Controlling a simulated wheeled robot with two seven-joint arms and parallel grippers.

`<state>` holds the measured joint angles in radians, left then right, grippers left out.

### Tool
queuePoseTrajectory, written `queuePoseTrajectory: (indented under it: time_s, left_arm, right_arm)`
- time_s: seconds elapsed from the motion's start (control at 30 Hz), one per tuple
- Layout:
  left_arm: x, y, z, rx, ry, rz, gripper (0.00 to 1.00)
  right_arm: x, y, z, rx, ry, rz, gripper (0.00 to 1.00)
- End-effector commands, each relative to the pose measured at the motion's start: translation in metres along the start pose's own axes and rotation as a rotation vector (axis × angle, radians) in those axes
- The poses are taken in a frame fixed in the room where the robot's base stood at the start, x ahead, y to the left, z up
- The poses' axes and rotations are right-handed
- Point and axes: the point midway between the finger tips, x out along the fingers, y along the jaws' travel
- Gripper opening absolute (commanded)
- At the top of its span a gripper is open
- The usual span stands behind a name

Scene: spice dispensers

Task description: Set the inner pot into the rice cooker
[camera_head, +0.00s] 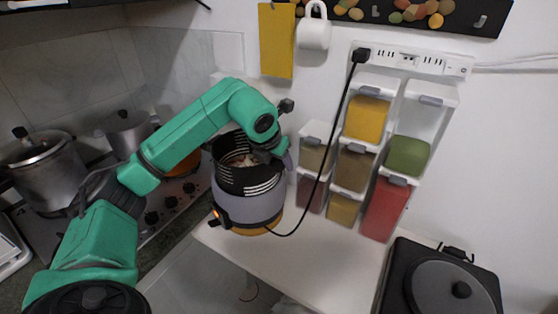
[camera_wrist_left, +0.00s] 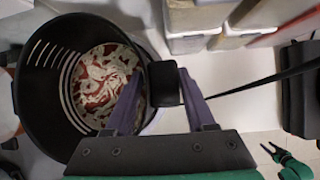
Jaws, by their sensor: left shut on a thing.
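The black inner pot (camera_head: 232,180) with white stripes is at the rice cooker's mouth in the head view, rising above its rim. Its lower part is hidden, so I cannot tell how deep it sits. The grey rice cooker (camera_head: 250,208) stands on the white counter with an orange light lit. In the left wrist view the pot (camera_wrist_left: 38,100) shows red and white matter on its bottom. My left gripper (camera_head: 272,150) is shut on the pot's right edge; its purple fingers (camera_wrist_left: 165,88) flank a black block there. A small green and black part at the lower right may be my right gripper (camera_wrist_left: 285,160).
Stacked spice dispensers (camera_head: 352,165) stand right of the cooker, with a black cord (camera_head: 327,165) hanging before them. A steel pot (camera_head: 42,170) and a hob (camera_head: 160,205) are at left. A black appliance (camera_head: 440,280) is at right. Some white counter (camera_head: 325,255) is free in front.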

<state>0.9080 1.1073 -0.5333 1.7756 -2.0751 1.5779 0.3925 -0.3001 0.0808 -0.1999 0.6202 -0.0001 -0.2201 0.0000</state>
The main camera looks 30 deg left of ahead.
Motion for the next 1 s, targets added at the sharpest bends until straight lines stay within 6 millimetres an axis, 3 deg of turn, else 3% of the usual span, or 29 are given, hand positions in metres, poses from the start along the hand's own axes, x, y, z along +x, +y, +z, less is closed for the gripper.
queuePoseTrajectory:
  time_s: [1.0]
  left_arm:
    - [0.017, -0.001, -0.009, 0.001, -0.007, 0.002, 0.00]
  right_arm:
    - [0.019, -0.001, 0.001, 0.000, 0.000, -0.001, 0.50]
